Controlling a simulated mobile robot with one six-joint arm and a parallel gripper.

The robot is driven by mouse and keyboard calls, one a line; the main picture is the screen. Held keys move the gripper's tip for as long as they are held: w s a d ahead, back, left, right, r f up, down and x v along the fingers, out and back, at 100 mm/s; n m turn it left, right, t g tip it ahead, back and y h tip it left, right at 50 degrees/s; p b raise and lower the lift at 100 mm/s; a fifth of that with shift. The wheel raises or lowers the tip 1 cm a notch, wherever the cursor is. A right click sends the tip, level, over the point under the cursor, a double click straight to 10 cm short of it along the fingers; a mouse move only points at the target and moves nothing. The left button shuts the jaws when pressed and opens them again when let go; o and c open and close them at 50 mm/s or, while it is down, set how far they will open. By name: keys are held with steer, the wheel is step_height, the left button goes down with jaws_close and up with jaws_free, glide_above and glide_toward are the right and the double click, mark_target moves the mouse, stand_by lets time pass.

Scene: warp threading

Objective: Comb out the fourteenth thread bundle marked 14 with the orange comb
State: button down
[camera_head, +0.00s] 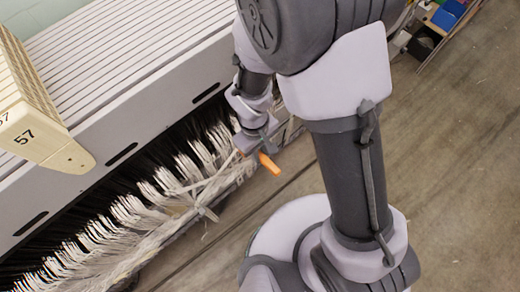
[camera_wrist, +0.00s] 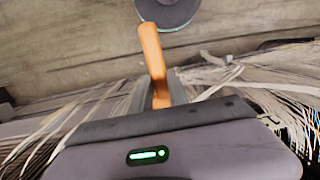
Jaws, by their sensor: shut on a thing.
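The orange comb (camera_head: 268,163) is in my gripper (camera_head: 250,143) in the head view, its orange end sticking out over the floor side. In the wrist view the comb's orange handle (camera_wrist: 153,58) stands up between the jaws of my gripper (camera_wrist: 161,92), which is shut on it. The comb's teeth are hidden. White thread bundles (camera_head: 128,212) hang in a long row along the machine. In the wrist view, loose threads (camera_wrist: 228,78) lie close on both sides of my gripper. No bundle marked 14 can be read.
The grey slatted machine (camera_head: 125,65) fills the upper left, with a cream part marked 57 (camera_head: 35,115) on it. Open floor (camera_head: 462,150) lies at the right. Boxes (camera_head: 440,20) stand at the top right.

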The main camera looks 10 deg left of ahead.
step_height(320, 180, down, 22)
steer(key=b, duration=1.7)
steer(key=shift+w+a, duration=0.25)
steer(key=shift+s+d, duration=1.3)
steer(key=shift+d, duration=0.15)
steer(key=r+p, duration=0.7)
steer(key=r, duration=0.1)
steer(key=w+a+r+p, duration=0.1)
steer(key=r+p, duration=0.6)
steer(key=r, duration=0.1)
steer(key=r+p, duration=0.7)
steer(key=r, duration=0.2)
steer(key=shift+w+a+r, duration=0.1)
steer(key=shift+w+a, duration=0.1)
steer(key=shift+a, duration=0.1)
